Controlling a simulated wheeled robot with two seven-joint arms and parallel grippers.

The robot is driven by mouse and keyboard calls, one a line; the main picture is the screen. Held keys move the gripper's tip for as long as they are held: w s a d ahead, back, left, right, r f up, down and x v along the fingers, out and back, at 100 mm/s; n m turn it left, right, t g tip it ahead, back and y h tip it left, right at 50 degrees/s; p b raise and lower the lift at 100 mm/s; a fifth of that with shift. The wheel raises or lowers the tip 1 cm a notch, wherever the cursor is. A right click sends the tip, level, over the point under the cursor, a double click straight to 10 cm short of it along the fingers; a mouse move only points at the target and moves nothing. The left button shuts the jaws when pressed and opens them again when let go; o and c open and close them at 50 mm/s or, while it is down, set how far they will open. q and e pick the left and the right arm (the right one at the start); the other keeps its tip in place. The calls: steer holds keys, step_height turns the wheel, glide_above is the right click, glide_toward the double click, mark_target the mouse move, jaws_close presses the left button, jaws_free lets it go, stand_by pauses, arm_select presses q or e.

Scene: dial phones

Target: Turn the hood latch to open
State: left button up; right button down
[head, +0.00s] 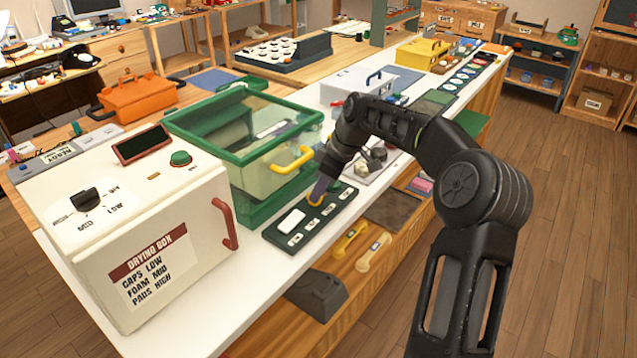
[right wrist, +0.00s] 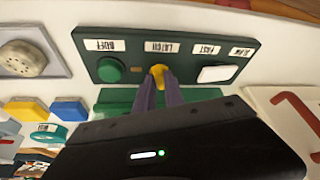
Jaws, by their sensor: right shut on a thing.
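The hood latch is a small yellow knob (right wrist: 160,70) under the LATCH label on a dark green control panel (head: 275,236); the panel also shows in the right wrist view (right wrist: 190,76). My right gripper (head: 317,193) reaches down to the panel. In the right wrist view its purple fingers (right wrist: 160,84) are closed on the yellow knob. The clear hood (head: 245,150) with green frame and yellow handle (head: 292,160) stands behind the panel. Its lid looks down. My left gripper is out of view.
On the panel are a green button (right wrist: 110,71) and a white rocker switch (right wrist: 217,73). A white drying box (head: 130,250) with a red handle stands at the left. Yellow and cream handsets (head: 374,252) lie on a lower shelf in front.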

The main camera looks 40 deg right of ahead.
steer(key=n+p, duration=0.1)
steer(key=n+g+y+p, duration=0.1)
steer(key=n+p, duration=0.3)
steer(key=shift+w+d+r+g, duration=0.15)
steer(key=shift+w+r+g, duration=0.1)
steer(key=shift+w+g, duration=0.05)
steer(key=shift+w+d+f+n+g+y+p, duration=0.15)
steer(key=shift+n+g+p, duration=0.15)
steer(key=shift+n+p, duration=0.45)
steer(key=shift+s+a+f+n+g+y+p, duration=0.15)
steer(key=shift+n+g+p, duration=0.15)
steer(key=shift+n+p, duration=0.45)
steer(key=c, duration=1.4)
jaws_free()
steer(key=shift+c, duration=0.2)
steer(key=shift+d+r, duration=0.1)
